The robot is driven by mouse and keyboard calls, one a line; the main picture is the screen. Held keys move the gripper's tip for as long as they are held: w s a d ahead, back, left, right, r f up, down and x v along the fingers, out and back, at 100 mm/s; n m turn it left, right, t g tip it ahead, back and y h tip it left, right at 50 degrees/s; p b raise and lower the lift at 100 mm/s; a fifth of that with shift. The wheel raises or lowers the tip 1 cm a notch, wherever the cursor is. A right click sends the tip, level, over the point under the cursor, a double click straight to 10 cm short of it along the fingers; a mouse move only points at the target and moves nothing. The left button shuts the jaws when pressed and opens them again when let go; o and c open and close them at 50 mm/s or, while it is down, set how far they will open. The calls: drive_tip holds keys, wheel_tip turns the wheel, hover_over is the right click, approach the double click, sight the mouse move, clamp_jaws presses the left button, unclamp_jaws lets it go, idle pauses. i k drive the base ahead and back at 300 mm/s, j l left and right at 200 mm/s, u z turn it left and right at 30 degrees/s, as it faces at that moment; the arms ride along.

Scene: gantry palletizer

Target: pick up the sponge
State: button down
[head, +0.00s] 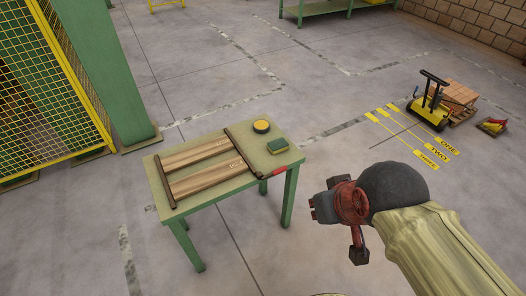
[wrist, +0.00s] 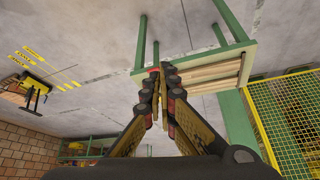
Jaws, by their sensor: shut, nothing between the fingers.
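The sponge (head: 278,145), green on top with a yellowish side, lies on the right part of a small green table (head: 219,201) in the head view. My gripper (head: 313,207) is in the air to the right of the table, apart from the sponge. Its fingers are shut and empty. In the wrist view the closed fingertips (wrist: 163,72) overlap the near edge of the table (wrist: 210,56), and I cannot make out the sponge there.
A round yellow-and-black object (head: 261,126) sits just behind the sponge. Wooden slats (head: 202,171) cover the table's left part. A red item (head: 279,171) is at its front right edge. A yellow mesh fence (head: 40,100) stands left; open floor lies right.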

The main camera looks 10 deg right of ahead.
sight(281, 145)
drive_tip(key=i+u, duration=0.2)
drive_tip(key=i, duration=0.6)
drive_tip(key=i+l+u, duration=0.1)
drive_tip(key=i+u, duration=0.15)
drive_tip(key=i, duration=0.55)
